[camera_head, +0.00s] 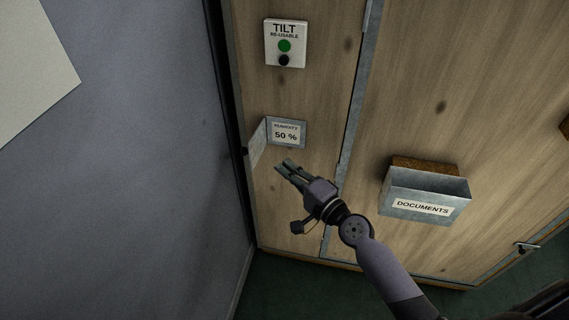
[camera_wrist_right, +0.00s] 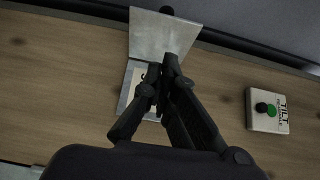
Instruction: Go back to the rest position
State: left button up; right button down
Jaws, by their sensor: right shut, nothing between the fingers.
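My right gripper (camera_head: 284,168) is shut and empty. In the head view its fingertips are just below the humidity indicator (camera_head: 287,133), a small grey-framed plate reading "50 %". A pale flap (camera_head: 257,143) stands swung out at the indicator's left side. In the right wrist view, my right gripper (camera_wrist_right: 164,68) covers part of the indicator's frame (camera_wrist_right: 126,94), and the open flap (camera_wrist_right: 164,36) shows beyond the fingertips. I cannot tell whether the fingertips touch the flap or the frame. My left gripper is not in view.
A tilt indicator (camera_head: 285,43) with a green and a black dot is on the wooden panel (camera_head: 430,60). It also shows in the right wrist view (camera_wrist_right: 267,110). A grey documents box (camera_head: 424,194) juts out at the right. A blue-grey wall (camera_head: 150,170) stands at the left.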

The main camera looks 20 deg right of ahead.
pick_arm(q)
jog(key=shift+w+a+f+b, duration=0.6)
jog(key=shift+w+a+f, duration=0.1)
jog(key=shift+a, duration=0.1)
pick_arm(e)
jog(key=s, duration=0.6)
jog(key=shift+s+d, duration=0.35)
jog(key=shift+d, duration=0.1)
